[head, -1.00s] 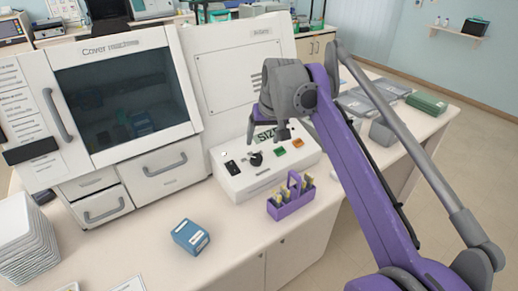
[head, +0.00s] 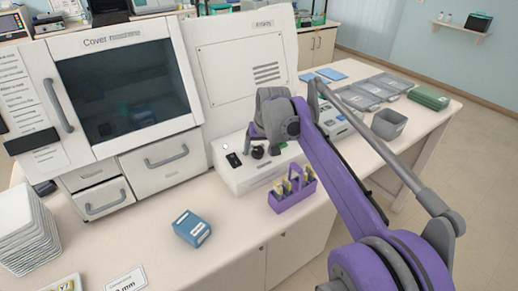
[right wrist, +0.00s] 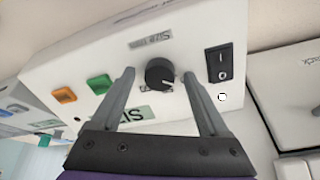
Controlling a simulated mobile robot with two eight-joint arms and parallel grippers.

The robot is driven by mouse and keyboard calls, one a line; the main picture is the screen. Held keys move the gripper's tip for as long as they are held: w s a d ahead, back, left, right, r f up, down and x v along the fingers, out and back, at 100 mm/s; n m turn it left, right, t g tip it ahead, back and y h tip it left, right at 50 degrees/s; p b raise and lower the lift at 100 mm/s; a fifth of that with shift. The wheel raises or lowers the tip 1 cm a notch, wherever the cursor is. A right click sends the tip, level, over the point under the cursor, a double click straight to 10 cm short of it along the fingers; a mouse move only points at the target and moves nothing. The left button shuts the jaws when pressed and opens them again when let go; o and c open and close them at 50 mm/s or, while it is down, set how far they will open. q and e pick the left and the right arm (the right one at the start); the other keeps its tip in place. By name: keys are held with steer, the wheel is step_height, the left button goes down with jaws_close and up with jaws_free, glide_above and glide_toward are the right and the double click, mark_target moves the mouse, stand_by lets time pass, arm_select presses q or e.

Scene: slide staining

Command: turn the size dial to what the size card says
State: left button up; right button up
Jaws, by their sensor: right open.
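The size dial is a black round knob (right wrist: 160,73) on the sloped face of a white control box (right wrist: 70,75). It also shows in the head view (head: 258,152), just under my right gripper (head: 264,136). In the right wrist view my right gripper (right wrist: 158,76) is open, its two grey fingers reaching toward either side of the knob. Whether they touch it I cannot tell. A small pale line marks the knob. A white card (head: 125,281) at the bottom edge reads "mm"; its number is cut off. My left gripper is not in view.
A black rocker switch (right wrist: 219,63), an orange button (right wrist: 64,95) and a green button (right wrist: 99,83) flank the knob. A purple slide rack (head: 291,199) stands in front of the box. A blue box (head: 192,229) sits on the bench. The cover machine (head: 120,90) is at left.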

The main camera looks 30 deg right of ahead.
jaws_close()
stand_by(0.3)
steer(key=shift+m, duration=0.3)
steer(key=m+p, duration=0.1)
steer(key=m, duration=0.3)
steer(key=shift+r+p, duration=0.1)
steer(key=shift+p, duration=0.25)
steer(key=m+g+p, duration=0.1)
steer(key=m, duration=0.5)
steer(key=shift+w, duration=0.1)
